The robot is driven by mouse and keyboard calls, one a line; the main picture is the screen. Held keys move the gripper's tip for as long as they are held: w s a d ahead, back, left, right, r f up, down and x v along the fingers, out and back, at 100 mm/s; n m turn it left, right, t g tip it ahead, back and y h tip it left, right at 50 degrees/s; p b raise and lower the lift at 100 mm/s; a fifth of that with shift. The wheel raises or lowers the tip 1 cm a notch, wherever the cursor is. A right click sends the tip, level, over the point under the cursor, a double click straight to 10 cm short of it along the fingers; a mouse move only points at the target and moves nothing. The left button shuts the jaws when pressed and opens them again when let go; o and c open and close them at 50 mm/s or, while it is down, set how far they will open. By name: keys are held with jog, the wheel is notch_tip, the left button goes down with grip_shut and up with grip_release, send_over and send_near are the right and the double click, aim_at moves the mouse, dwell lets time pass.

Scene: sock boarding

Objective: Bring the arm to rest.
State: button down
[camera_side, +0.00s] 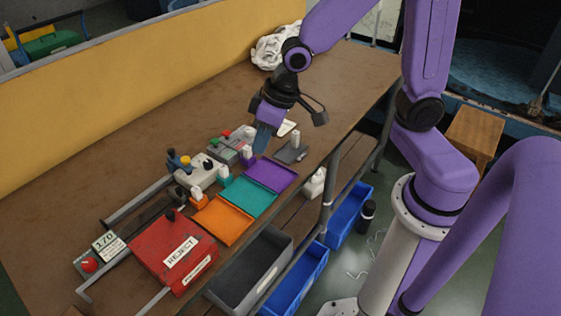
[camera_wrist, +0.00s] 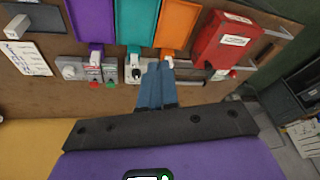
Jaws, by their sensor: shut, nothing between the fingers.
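My gripper (camera_side: 262,138) is above the bench in the side view, beyond the purple tray. Its blue fingers are together with nothing between them. In the wrist view my gripper (camera_wrist: 160,68) shows its two blue fingers side by side and touching, over the bench near the small fixtures. My purple arm reaches in from the right and bends down to it. I cannot tell the exact height of the fingertips above the bench.
Purple (camera_side: 271,174), teal (camera_side: 248,197) and orange (camera_side: 221,220) trays line the bench (camera_side: 130,160). A red REJECT box (camera_side: 172,250) stands at the front left. Fixtures with knobs (camera_side: 198,174) sit behind the trays. A yellow panel (camera_side: 120,95) bounds the back; white cloth (camera_side: 275,48) lies at the far end.

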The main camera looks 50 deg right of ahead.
jog(key=s+d+r+n+g+h, duration=0.1)
jog(key=s+n, duration=0.3)
jog(key=s, duration=0.5)
jog(key=s+d+r+n+g, duration=0.1)
jog(key=s+d+n, duration=0.3)
jog(key=s, duration=0.5)
jog(key=shift+s+d+r+g+h, duration=0.15)
jog(key=shift+d+r+g+h, duration=0.25)
jog(key=shift+r, duration=0.25)
